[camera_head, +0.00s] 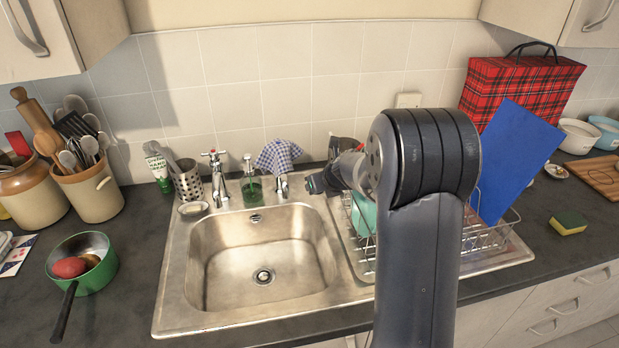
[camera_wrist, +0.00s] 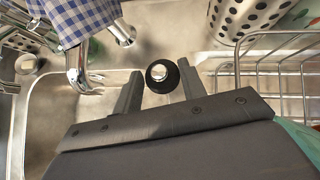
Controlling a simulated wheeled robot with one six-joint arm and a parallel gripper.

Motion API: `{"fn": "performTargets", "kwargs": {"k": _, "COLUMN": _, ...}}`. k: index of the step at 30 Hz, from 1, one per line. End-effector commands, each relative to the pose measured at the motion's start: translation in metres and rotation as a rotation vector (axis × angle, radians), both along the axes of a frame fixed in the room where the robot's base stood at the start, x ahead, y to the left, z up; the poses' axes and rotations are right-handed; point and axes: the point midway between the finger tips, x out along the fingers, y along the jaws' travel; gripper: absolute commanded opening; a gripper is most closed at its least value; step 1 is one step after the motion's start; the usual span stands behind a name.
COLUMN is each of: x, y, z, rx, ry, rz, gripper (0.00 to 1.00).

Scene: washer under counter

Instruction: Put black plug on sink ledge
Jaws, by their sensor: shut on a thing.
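The black plug (camera_wrist: 160,76), a small dark disc with a shiny metal centre, is between my gripper's fingertips in the wrist view. My gripper (camera_wrist: 157,79) is shut on it. In the head view my gripper (camera_head: 313,184) is just right of the right tap (camera_head: 282,188), above the metal near the basin's back right corner. The plug is too small to make out there. The sink ledge (camera_head: 240,209) runs behind the basin around the taps. Its metal (camera_wrist: 168,30) also shows beyond the plug in the wrist view. I cannot tell whether the plug touches it.
A blue checked cloth (camera_head: 278,156) hangs over the right tap. A green soap bottle (camera_head: 251,187) stands between the taps. The wire dish rack (camera_head: 487,236) with a blue board (camera_head: 515,155) is on the right. The basin (camera_head: 265,250) is empty.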

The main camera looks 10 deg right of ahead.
Motion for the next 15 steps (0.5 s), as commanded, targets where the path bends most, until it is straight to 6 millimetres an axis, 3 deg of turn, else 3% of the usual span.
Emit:
{"fn": "performTargets", "kwargs": {"k": 9, "x": 0.055, "y": 0.014, "z": -0.028, "rx": 0.0, "ry": 0.002, "rz": 0.001, "gripper": 0.14}}
{"fn": "performTargets", "kwargs": {"k": 15, "x": 0.071, "y": 0.017, "z": -0.037, "rx": 0.0, "ry": -0.001, "rz": 0.0, "gripper": 0.14}}
